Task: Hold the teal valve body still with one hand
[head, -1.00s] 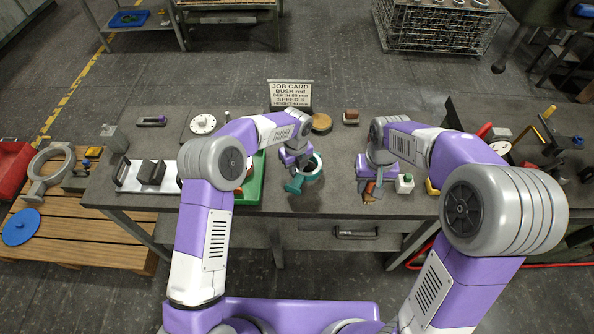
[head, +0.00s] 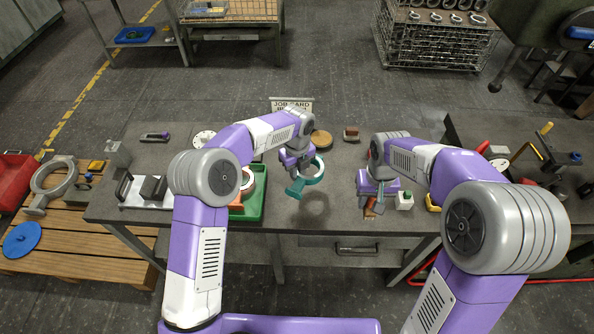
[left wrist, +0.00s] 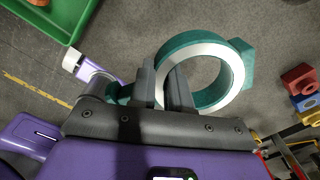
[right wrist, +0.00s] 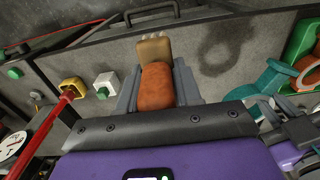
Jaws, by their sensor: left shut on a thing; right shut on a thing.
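The teal valve body (head: 313,172) is a ring with a bright machined rim and stubs at its sides. My left gripper (head: 293,172) is shut on its ring wall and holds it above the bench, with a round shadow below. In the left wrist view the ring (left wrist: 213,100) sits between and beyond the fingers (left wrist: 165,88). In the right wrist view a teal part of it (right wrist: 265,85) shows at the right. My right gripper (head: 377,192) is shut on a brush (right wrist: 157,85) with an orange-brown handle and tan end, low over the bench's front edge.
A green tray (head: 262,205) with orange and pale parts lies left of the valve body. A white block with a green button (head: 404,201) stands right of my right gripper. A wooden disc (head: 321,138) and the job card (head: 291,104) are behind. Bench between the grippers is clear.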

